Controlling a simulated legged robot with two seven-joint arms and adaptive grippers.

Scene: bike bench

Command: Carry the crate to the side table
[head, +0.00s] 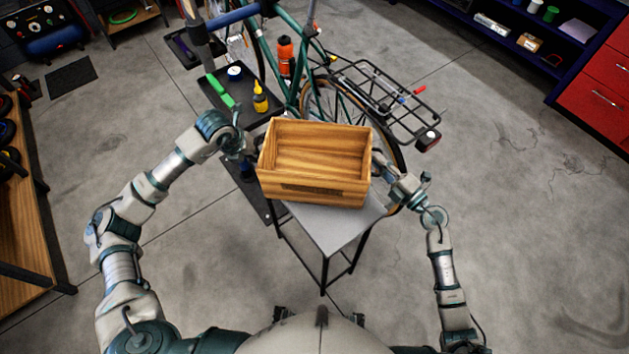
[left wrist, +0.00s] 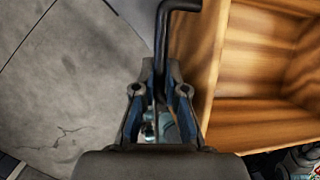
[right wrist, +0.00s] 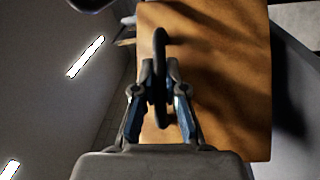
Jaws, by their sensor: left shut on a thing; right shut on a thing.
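The wooden crate (head: 315,192) is open-topped and empty, at the middle of the head view over a small grey-topped side table (head: 335,228). I cannot tell whether it rests on the table or is held just above it. My left gripper (head: 252,150) is at the crate's left side, shut on a dark bar handle (left wrist: 162,40) beside the crate wall (left wrist: 212,60). My right gripper (head: 382,172) is at the right side, shut on the other dark handle (right wrist: 160,60), with the crate's wall (right wrist: 225,80) behind it.
A green bicycle (head: 290,60) with a rear rack (head: 385,100) stands just behind the crate. A dark tool tray (head: 235,90) holds a yellow bottle (head: 260,98). A wooden shelf unit (head: 25,230) is at left, red drawers (head: 600,95) at right. Floor is clear at right.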

